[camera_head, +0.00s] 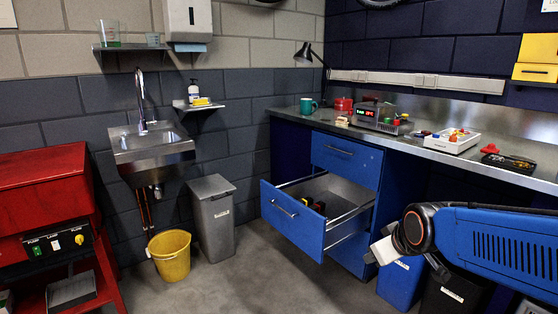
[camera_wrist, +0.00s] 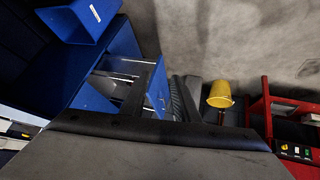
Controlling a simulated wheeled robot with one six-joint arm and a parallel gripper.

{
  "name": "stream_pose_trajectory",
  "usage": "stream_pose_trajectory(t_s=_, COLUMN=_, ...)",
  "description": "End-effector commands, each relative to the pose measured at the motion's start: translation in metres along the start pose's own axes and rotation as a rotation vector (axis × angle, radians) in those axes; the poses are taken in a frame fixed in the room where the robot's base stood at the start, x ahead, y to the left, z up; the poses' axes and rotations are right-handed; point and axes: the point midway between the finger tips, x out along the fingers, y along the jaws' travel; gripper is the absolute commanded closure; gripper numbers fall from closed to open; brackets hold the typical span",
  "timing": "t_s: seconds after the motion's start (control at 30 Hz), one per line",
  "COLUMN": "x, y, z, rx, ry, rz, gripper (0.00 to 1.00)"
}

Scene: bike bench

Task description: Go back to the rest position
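My gripper (camera_head: 383,247) is in front of the blue cabinet, to the right of its open drawer, at the end of my blue arm. Most of it is hidden behind my arm's joint in the head view. In the wrist view my gripper (camera_wrist: 184,95) shows two dark fingers set apart, with nothing between them. The open drawer (camera_head: 293,221) holds a few small dark, red and yellow items. In the wrist view the drawer (camera_wrist: 113,82) lies beyond the left finger.
The bench top (camera_head: 440,152) carries a mug, a device, a white tray and tools. A blue bin (camera_head: 400,283) stands below it. A grey bin (camera_head: 213,218), yellow bucket (camera_head: 171,259) and red cart (camera_head: 43,205) stand left. The middle floor (camera_head: 275,275) is clear.

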Motion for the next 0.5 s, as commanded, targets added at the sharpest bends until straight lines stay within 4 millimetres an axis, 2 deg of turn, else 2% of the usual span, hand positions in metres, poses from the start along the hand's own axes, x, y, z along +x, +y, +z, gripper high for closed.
stream_pose_trajectory(t_s=0.03, x=-0.014, y=-0.001, z=0.013, rx=0.035, ry=-0.019, rz=-0.001, gripper=0.72)
stream_pose_trajectory(t_s=0.3, x=-0.073, y=-0.016, z=0.091, rx=0.237, ry=-0.16, rz=-0.006, gripper=0.72)
stream_pose_trajectory(t_s=0.5, x=-0.104, y=-0.029, z=0.137, rx=0.354, ry=-0.242, rz=0.001, gripper=0.72)
